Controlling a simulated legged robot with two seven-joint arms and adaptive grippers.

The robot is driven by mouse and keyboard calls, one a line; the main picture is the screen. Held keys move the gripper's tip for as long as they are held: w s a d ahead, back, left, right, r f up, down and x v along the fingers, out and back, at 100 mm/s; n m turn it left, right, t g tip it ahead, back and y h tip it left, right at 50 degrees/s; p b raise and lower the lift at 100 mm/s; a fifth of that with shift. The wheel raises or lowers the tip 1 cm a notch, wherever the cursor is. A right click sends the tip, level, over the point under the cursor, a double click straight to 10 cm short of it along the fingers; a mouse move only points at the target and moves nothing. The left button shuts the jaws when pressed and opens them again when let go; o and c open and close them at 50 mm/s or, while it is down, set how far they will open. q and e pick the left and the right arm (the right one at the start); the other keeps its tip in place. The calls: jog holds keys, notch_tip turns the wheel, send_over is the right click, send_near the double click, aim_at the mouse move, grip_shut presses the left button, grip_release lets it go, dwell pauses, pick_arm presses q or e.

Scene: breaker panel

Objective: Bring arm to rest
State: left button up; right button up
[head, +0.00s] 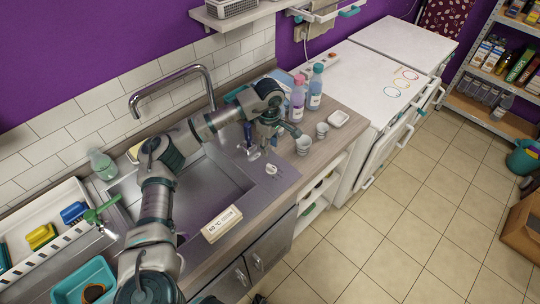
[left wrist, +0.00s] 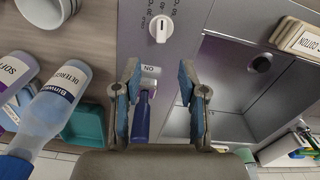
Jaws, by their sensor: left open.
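My left arm (head: 158,195) comes in from the lower left and reaches over the sink. My left gripper (head: 268,140) hangs above the counter at the right end of the sink. In the left wrist view its two blue-padded fingers (left wrist: 160,82) are spread apart with nothing gripped. A dark blue handle (left wrist: 142,118) shows between and beyond the fingers, below a small "ON" label (left wrist: 150,71). I cannot tell whether a finger touches the handle. A white dial (left wrist: 161,28) sits just ahead. My right gripper is out of view.
The sink (head: 205,190) and faucet (head: 165,82) lie beside the arm. A white dish rack (head: 38,225) is at left, a labelled block (head: 221,223) at the sink's front.

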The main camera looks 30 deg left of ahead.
pick_arm(q)
jog(key=shift+a+r, duration=0.1)
jog(key=shift+r, duration=0.85)
